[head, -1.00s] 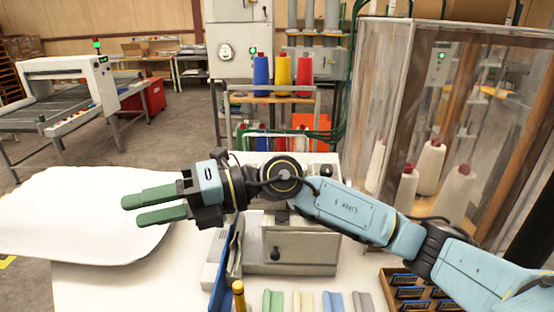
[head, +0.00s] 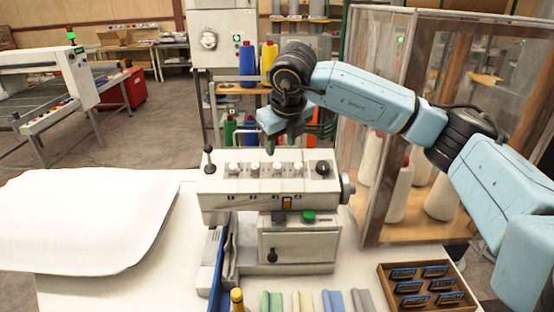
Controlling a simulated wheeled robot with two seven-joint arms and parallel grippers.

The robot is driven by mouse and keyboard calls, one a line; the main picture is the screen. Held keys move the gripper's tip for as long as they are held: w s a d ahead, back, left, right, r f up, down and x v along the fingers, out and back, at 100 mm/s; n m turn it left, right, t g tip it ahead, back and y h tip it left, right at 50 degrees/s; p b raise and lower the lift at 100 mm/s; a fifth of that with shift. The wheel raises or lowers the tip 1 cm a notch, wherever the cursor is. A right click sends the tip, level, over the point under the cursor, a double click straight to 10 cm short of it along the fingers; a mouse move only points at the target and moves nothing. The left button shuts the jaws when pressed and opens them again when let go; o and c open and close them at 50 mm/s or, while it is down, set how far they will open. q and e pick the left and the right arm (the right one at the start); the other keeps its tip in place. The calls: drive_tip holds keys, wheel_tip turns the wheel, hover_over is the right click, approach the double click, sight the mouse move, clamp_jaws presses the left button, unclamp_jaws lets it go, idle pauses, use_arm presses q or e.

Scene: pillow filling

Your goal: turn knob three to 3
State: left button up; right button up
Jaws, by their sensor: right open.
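A white machine (head: 265,200) stands on the table with a row of several small pale knobs along its top front edge. The third knob from the left (head: 278,169) is in this row; its pointer and the numbers are too small to read. My right gripper (head: 297,138) is open, pointing down above and behind the knob row. Its green fingers are partly hidden by its own wrist, and it appears apart from the knobs. My left gripper is not in view.
A black lever (head: 208,158) stands at the machine's left end and a larger black knob (head: 322,168) at the right of the row. A white pillow (head: 85,220) lies left. A clear-walled cabinet (head: 375,150) and a wooden tray (head: 384,268) are on the right.

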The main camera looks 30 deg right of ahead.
sight(277, 165)
drive_tip(key=p+x, duration=0.1)
drive_tip(key=x, duration=0.7)
drive_tip(key=shift+w+f+p, duration=0.1)
drive_tip(key=shift+f+p, duration=0.2)
clamp_jaws()
